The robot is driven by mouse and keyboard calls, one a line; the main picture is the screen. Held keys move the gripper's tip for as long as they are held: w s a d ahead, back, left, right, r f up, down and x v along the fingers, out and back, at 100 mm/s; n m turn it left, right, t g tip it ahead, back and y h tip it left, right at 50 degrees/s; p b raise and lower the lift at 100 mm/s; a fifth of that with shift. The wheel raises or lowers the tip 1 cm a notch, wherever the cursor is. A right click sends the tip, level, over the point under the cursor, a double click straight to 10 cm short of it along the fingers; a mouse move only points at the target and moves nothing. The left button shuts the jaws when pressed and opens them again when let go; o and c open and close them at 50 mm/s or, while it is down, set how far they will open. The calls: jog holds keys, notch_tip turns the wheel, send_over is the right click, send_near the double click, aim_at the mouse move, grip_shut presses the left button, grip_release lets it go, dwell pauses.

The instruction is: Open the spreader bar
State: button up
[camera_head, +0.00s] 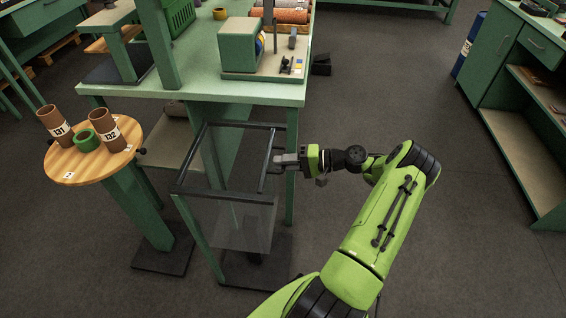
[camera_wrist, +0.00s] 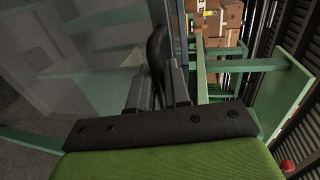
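The spreader bar appears to be part of a dark rectangular frame (camera_head: 222,193) with a clear panel hanging below it, at the front of the green bench. A dark handle-like bar runs along the frame's right side. My gripper (camera_head: 278,160) is at that right side, level with the bar, reaching in from the right. In the wrist view a dark curved bar (camera_wrist: 157,48) stands between my two grey fingers, which look closed on it. The finger pads' contact is partly hidden. The clear panel (camera_wrist: 85,60) fills the left of the wrist view.
A round wooden stand (camera_head: 68,177) holds brown tubes marked 131 and 132 and a green ring. The green bench (camera_head: 200,87) carries a green machine (camera_head: 240,50) and rolls. A green shelf unit (camera_head: 510,110) stands at right. The floor between is clear.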

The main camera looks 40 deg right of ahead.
jog(key=shift+o, duration=1.1)
jog(key=p+v, duration=0.2)
jog(key=v, duration=1.3)
jog(key=shift+s+d, duration=0.25)
jog(key=shift+s, duration=0.05)
jog(key=shift+r, duration=0.1)
